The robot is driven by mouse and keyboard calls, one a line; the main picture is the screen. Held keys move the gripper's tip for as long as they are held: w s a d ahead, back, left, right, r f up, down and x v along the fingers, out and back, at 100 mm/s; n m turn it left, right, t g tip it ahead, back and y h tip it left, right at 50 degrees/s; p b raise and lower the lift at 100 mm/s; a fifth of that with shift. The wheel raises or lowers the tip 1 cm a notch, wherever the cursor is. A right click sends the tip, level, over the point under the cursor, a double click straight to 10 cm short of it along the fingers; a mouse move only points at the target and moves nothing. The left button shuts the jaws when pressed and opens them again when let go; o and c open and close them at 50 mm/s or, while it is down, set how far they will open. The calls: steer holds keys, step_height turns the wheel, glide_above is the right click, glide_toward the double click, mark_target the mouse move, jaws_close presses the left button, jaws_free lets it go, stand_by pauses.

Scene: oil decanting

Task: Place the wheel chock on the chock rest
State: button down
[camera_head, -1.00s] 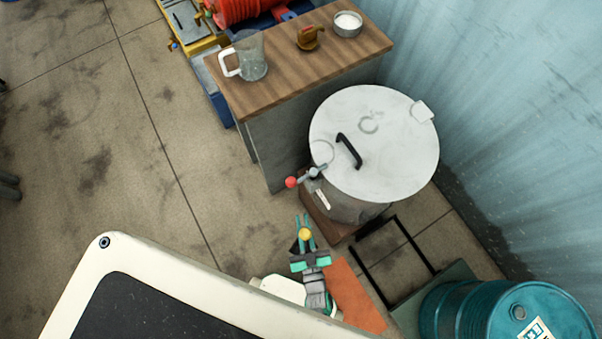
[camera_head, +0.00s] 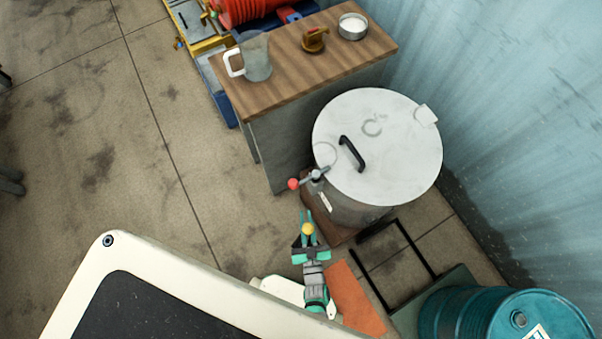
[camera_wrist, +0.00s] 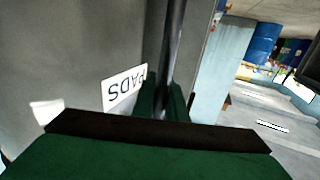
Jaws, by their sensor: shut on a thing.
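My gripper (camera_head: 308,222) has teal fingers and points toward the grey drum in the head view. In the wrist view a dark rod (camera_wrist: 172,60) runs upward between the green fingers (camera_wrist: 162,100). The lower part of the held thing is mostly hidden by my gripper. I cannot clearly identify the chock rest.
The grey drum (camera_head: 352,212) with a white lid (camera_head: 385,150) and red-knobbed lever (camera_head: 293,184) stands just ahead. A wooden bench (camera_head: 290,75), black frame (camera_head: 420,250) and teal barrel (camera_head: 470,315) stand nearby.

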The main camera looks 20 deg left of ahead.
steer(key=w+a+f, duration=0.3)
steer(key=f, duration=0.5)
steer(key=shift+w+f, duration=0.3)
steer(key=shift+f, duration=0.1)
steer(key=shift+a+f, duration=0.1)
steer(key=shift+a, duration=0.05)
steer(key=c, duration=1.8)
jaws_free()
steer(key=shift+o, duration=0.2)
steer(key=v, duration=1.2)
steer(key=s+d+r+m+h, duration=0.1)
steer(key=r+m+h, duration=0.1)
steer(key=r, duration=1.1)
steer(key=s+d+r+m+h, duration=0.2)
steer(key=r+h, duration=0.2)
steer(key=r, duration=0.9)
steer(key=s+d+r+m+h, duration=0.1)
steer(key=d+r+m+h, duration=0.1)
steer(key=r, duration=1.1)
steer(key=shift+s+h, duration=0.2)
steer(key=shift+h, duration=0.3)
